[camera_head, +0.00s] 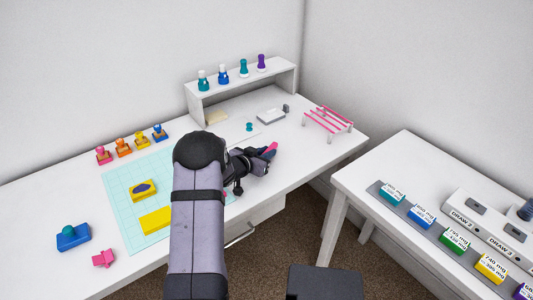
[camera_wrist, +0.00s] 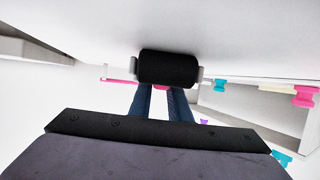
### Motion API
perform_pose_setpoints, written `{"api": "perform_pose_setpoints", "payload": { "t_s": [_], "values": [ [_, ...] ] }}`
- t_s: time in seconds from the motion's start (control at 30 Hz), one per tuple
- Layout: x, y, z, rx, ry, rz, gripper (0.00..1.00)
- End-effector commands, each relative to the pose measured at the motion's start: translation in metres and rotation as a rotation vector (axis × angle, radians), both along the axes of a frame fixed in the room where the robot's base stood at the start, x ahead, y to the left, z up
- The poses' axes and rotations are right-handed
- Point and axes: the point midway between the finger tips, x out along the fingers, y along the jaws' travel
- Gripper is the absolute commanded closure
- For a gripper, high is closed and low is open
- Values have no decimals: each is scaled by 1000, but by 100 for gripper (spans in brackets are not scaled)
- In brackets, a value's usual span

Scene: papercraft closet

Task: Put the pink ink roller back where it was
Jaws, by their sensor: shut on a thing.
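My gripper (camera_head: 264,156) is over the right part of the white desk, near its front edge. In the wrist view my gripper's two dark blue fingers (camera_wrist: 161,98) are shut on the pink ink roller, whose black cylinder (camera_wrist: 168,68) shows beyond the fingertips. A bit of pink from the roller (camera_head: 271,147) shows at the fingertips in the head view. Most of its handle is hidden by the fingers. A small rack with pink bars (camera_head: 329,120) stands at the desk's right end, apart from my gripper.
A white shelf (camera_head: 241,78) with several coloured bottles stands at the back. A teal cutting mat (camera_head: 128,196) holds yellow pieces. Several stamps (camera_head: 123,147) line its back edge. A blue block (camera_head: 73,237) and pink piece (camera_head: 104,259) lie at left. A second table (camera_head: 400,152) is at right.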

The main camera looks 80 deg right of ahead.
Motion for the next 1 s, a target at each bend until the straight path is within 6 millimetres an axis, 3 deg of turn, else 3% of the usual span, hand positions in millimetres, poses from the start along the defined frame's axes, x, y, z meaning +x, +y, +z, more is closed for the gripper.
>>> {"api": "perform_pose_setpoints", "payload": {
  "t_s": [0.03,0.23,0.27,0.33,0.73,1.0],
  "values": [
    [0,4,-11,21,-3,1,100],
    [0,6,-14,27,-4,2,100],
    [0,6,-14,28,-4,1,78],
    [0,6,-14,28,-4,1,62],
    [2,10,-12,28,-4,2,61],
    [13,33,4,19,-1,4,61]
  ]
}}
